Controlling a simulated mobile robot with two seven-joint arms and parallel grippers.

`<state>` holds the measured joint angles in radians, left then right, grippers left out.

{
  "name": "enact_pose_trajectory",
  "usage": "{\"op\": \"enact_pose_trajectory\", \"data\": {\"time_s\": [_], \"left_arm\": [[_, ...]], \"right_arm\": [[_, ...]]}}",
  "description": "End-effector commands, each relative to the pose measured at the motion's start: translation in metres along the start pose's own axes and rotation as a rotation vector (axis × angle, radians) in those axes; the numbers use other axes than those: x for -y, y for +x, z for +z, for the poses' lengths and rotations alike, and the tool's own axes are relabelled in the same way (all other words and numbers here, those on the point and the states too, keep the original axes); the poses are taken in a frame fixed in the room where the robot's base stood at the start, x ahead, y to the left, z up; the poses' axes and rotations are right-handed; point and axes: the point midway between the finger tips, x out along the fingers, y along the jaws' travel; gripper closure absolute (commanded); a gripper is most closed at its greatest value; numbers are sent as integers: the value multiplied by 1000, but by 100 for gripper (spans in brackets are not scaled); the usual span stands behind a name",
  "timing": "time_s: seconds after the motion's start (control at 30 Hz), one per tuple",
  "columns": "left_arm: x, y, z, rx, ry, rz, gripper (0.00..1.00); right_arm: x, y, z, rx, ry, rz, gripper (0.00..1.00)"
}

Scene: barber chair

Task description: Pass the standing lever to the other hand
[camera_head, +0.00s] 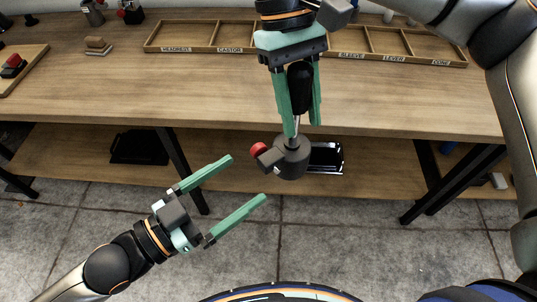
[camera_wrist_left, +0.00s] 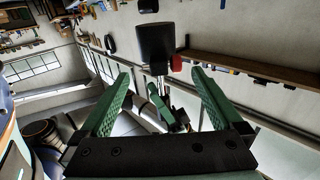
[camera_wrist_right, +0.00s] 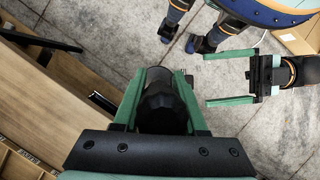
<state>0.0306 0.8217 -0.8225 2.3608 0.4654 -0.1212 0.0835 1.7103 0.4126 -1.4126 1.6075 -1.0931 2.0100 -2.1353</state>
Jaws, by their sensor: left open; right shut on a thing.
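The lever hangs from my right gripper (camera_head: 300,98) in the head view. Its black handle (camera_head: 299,88) is between the green fingers, which are shut on it. Its dark round base (camera_head: 293,158) with a red knob (camera_head: 259,149) points down below the fingertips. My left gripper (camera_head: 250,178) is open and empty, lower left of the base, apart from it, its fingers pointing up and right. In the left wrist view the lever's dark base (camera_wrist_left: 156,42) shows beyond the open fingers. In the right wrist view the handle (camera_wrist_right: 161,108) fills the space between the fingers.
A wooden workbench (camera_head: 180,85) with a lower shelf (camera_head: 215,178) stands behind. A labelled divided tray (camera_head: 198,49) lies along its back, and a small block stack (camera_head: 97,46) sits at left. Black items lie on the shelf. The space between the grippers is clear.

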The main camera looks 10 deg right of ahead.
Motion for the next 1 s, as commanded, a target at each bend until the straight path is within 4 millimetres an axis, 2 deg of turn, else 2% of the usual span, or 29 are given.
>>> {"op": "enact_pose_trajectory", "data": {"time_s": [0.6, 0.8, 1.0], "left_arm": [[0, 92, -2, -4, 1, 0, 0], [0, 111, 0, 0, 1, -1, 0], [0, 116, 0, 0, 2, 0, 0]], "right_arm": [[0, -1, 0, -1, -1, -1, 100], [0, -1, 0, -1, -1, -1, 100], [0, -1, 0, -1, -1, -1, 100]]}}
